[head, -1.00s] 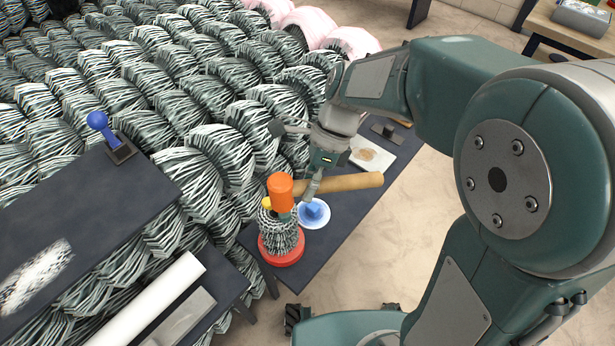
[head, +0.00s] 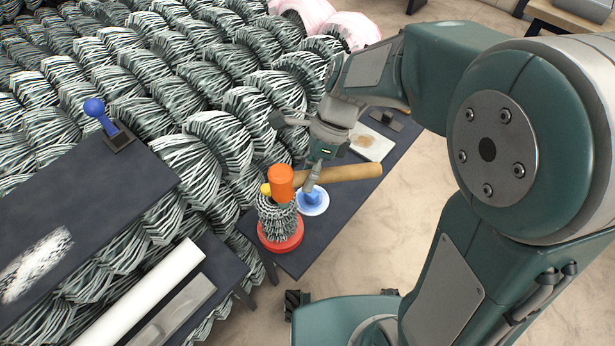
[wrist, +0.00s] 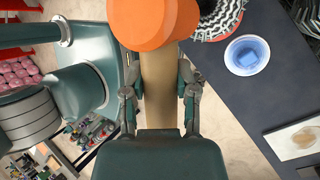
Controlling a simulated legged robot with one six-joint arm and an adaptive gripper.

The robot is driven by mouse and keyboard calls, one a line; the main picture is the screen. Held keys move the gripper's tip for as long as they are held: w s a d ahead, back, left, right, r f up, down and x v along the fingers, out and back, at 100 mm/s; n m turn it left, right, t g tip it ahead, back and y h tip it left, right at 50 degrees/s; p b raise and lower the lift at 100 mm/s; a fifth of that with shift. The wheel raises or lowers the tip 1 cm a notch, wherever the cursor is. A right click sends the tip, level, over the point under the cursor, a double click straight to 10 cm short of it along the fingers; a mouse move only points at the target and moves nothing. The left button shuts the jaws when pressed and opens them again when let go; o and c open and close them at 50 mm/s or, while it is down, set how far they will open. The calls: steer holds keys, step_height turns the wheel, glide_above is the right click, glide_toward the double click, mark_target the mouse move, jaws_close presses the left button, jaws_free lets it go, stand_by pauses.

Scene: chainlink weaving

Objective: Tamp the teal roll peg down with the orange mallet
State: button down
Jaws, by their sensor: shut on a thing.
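The orange mallet (head: 280,182) has an orange head and a long brown handle (head: 345,173). My gripper (head: 312,181) is shut on the handle; in the wrist view my gripper (wrist: 158,92) has a finger on each side of it, with the orange head (wrist: 152,22) beyond the fingertips. In the head view the head overlaps the top of a black-and-white patterned roll (head: 277,218) standing on a red base (head: 283,247). I cannot tell whether they touch. The teal roll peg is not clearly visible; the mallet head covers that spot.
The roll stands near the end of a dark table (head: 248,226). A white plate with a blue thing (head: 313,200) is beside it, and a white board with a brown patch (head: 371,143) is farther back. Large patterned mesh coils fill the left. A blue-knobbed lever (head: 95,107) sits on another dark surface.

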stand_by(0.3)
steer(key=shift+r, duration=2.55)
